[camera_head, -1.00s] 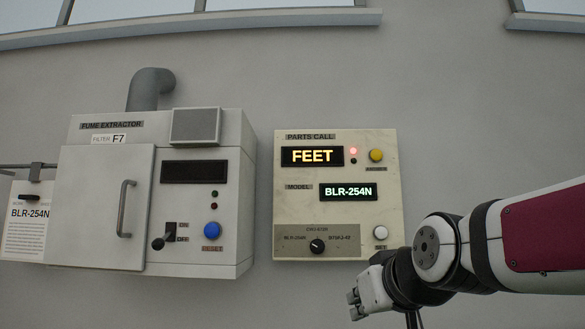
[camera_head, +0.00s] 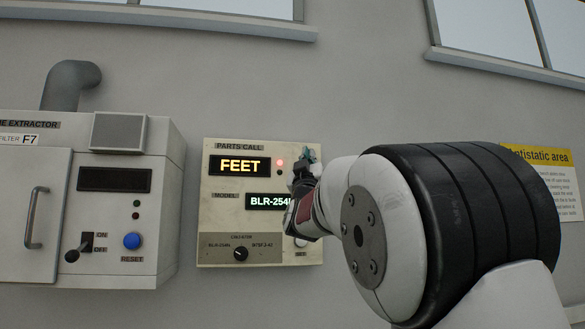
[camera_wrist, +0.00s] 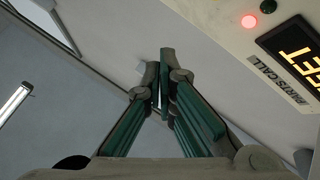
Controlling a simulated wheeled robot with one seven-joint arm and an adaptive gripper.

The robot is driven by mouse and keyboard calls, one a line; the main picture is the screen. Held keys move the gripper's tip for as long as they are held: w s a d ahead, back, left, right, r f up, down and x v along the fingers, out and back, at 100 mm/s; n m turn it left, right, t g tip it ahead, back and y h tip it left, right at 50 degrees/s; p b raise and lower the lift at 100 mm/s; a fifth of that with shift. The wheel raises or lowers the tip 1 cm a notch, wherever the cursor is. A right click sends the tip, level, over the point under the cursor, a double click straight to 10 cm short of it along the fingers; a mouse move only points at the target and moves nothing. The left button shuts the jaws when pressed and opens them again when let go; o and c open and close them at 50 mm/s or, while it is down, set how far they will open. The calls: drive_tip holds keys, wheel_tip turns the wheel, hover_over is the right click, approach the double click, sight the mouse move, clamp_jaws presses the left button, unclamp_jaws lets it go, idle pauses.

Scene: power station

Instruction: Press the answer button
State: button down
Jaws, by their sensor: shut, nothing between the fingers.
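The Parts Call panel (camera_head: 225,225) hangs on the wall in the head view. Its upper display (camera_head: 240,165) reads FEET, and a red lamp (camera_head: 280,162) glows beside it. The red lamp (camera_wrist: 249,21) and display (camera_wrist: 300,48) are to the right there; no yellow button shows. I cannot tell whether the fingertips touch the panel.
The lower display (camera_head: 268,201) reads BLR-254N, partly covered by my arm. A selector knob (camera_head: 240,254) and a partly hidden white button (camera_head: 301,242) are below. The fume extractor (camera_head: 165,215) stands left, with a lever (camera_head: 78,248) and blue button (camera_head: 132,241). A yellow sign (camera_head: 545,165) is right.

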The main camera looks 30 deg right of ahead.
drive_tip(key=shift+w, duration=0.15)
drive_tip(key=w+d+b, duration=0.2)
drive_tip(key=w+b, duration=0.4)
drive_tip(key=w, duration=0.2)
drive_tip(key=shift+d, duration=0.2)
drive_tip(key=shift+w, duration=0.2)
idle(1.4)
drive_tip(key=shift+w+d+b, duration=0.1)
drive_tip(key=shift+w+b, duration=0.25)
drive_tip(key=shift+b, duration=0.1)
drive_tip(key=shift+w+d+b, duration=0.15)
drive_tip(key=shift+w+b, duration=0.2)
drive_tip(key=shift+w, duration=0.1)
idle(0.8)
drive_tip(key=shift+s, duration=0.1)
drive_tip(key=shift+s+a, duration=0.25)
drive_tip(key=shift+s, duration=0.55)
